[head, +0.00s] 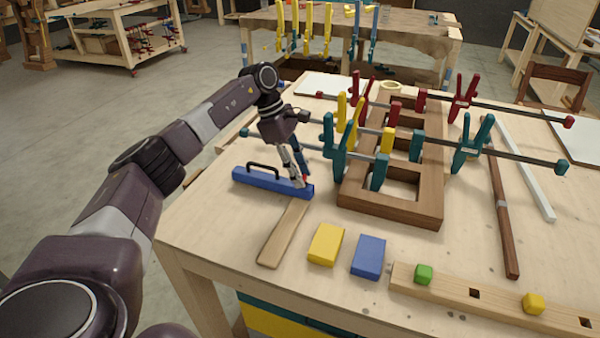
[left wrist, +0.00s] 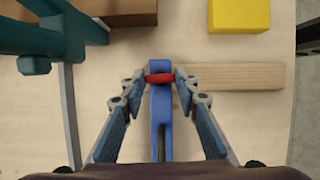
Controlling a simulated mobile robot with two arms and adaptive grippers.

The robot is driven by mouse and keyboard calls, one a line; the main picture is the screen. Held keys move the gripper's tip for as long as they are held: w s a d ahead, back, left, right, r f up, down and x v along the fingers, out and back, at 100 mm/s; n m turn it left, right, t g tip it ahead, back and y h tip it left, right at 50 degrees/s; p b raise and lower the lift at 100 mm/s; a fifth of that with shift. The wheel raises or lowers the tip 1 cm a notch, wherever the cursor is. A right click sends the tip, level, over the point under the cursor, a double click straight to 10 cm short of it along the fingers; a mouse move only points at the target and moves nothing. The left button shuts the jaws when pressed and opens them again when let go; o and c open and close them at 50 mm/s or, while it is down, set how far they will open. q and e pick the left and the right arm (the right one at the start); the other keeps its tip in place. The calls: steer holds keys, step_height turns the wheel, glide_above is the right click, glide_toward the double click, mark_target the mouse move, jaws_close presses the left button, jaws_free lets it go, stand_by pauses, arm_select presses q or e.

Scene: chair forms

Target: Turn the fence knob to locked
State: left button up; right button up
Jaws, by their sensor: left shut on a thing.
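The blue fence (head: 262,180) with a black handle (head: 264,167) lies near the left edge of the bench. A wooden strip (head: 285,235) runs out from under its right end. The red fence knob (head: 306,180) is at that end; in the head view my gripper mostly hides it. In the left wrist view, the knob (left wrist: 160,78) lies crosswise over the blue fence (left wrist: 161,120). My left gripper (head: 299,181) reaches down from above, its fingertips (left wrist: 160,77) shut on the knob's two ends. My right gripper is not in view.
A brown wooden frame (head: 428,206) with teal, yellow and red clamps stands close to the right. A yellow block (head: 326,244) and a blue block (head: 368,255) lie in front. A light beam (head: 490,303) with coloured pegs lies along the near edge.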

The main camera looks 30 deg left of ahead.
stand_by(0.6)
arm_select(q)
steer(key=o, duration=1.1)
steer(key=shift+o, duration=0.2)
steer(key=shift+r, duration=0.1)
steer(key=v, duration=1.2)
steer(key=shift+a, duration=0.15)
steer(key=shift+w, duration=0.1)
